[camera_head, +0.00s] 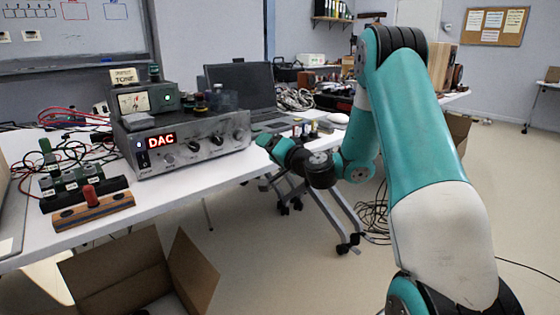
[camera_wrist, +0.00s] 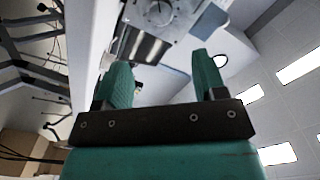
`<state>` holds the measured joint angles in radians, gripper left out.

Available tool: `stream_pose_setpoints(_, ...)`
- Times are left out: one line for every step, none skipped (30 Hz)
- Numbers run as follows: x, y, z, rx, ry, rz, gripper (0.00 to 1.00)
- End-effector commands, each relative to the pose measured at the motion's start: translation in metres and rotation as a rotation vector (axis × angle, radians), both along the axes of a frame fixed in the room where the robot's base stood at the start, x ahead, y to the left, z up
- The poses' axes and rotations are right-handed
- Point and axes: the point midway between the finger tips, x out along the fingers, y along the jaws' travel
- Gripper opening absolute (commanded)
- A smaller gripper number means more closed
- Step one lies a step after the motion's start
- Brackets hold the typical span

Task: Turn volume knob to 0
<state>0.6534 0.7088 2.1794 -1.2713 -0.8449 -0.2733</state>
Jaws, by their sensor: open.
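A grey amplifier (camera_head: 190,145) with a lit red "DAC" display (camera_head: 161,140) stands on the white table. I cannot read which is the volume knob or where any knob points. My gripper (camera_head: 264,143) is just right of the amplifier's front, apart from the knobs. In the wrist view my gripper (camera_wrist: 160,65) is open with nothing between its fingers. A round knob on a grey panel (camera_wrist: 160,12) shows beyond the fingertips, cut by the top edge.
A small meter box (camera_head: 140,100) sits on the amplifier. A laptop (camera_head: 240,88) stands behind. A switch board with a red knob (camera_head: 92,200) and cables lie at left. An open cardboard box (camera_head: 120,270) is below the table's front edge (camera_head: 150,200).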

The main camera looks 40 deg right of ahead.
Motion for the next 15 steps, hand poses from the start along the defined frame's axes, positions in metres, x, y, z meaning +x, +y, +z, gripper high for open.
stream_pose_setpoints(-0.011, -0.002, -0.004, 0.002, 0.001, -0.004, 0.64)
stream_pose_setpoints(-0.016, -0.001, -0.004, 0.002, 0.000, -0.004, 0.64)
stream_pose_setpoints(-0.023, -0.002, -0.003, 0.001, 0.001, -0.004, 0.64)
stream_pose_setpoints(-0.027, -0.002, -0.003, 0.001, 0.000, -0.003, 0.64)
stream_pose_setpoints(-0.030, -0.002, -0.003, 0.001, 0.001, -0.002, 0.64)
stream_pose_setpoints(-0.034, -0.002, -0.002, 0.000, 0.001, -0.002, 0.64)
stream_pose_setpoints(-0.037, -0.002, -0.002, 0.001, 0.000, -0.002, 0.64)
stream_pose_setpoints(-0.039, -0.002, -0.002, 0.000, 0.000, -0.001, 0.64)
stream_pose_setpoints(-0.041, -0.002, -0.001, -0.001, 0.000, 0.000, 0.64)
stream_pose_setpoints(-0.042, -0.001, 0.000, -0.001, 0.000, 0.000, 0.64)
stream_pose_setpoints(-0.043, -0.001, 0.000, -0.001, -0.001, 0.001, 0.64)
stream_pose_setpoints(-0.043, -0.001, 0.000, -0.001, -0.002, 0.000, 0.64)
stream_pose_setpoints(-0.044, -0.001, 0.001, -0.001, -0.002, 0.001, 0.64)
stream_pose_setpoints(-0.044, -0.001, 0.001, -0.001, -0.002, 0.001, 0.64)
stream_pose_setpoints(-0.044, -0.001, 0.001, -0.001, -0.002, 0.001, 0.64)
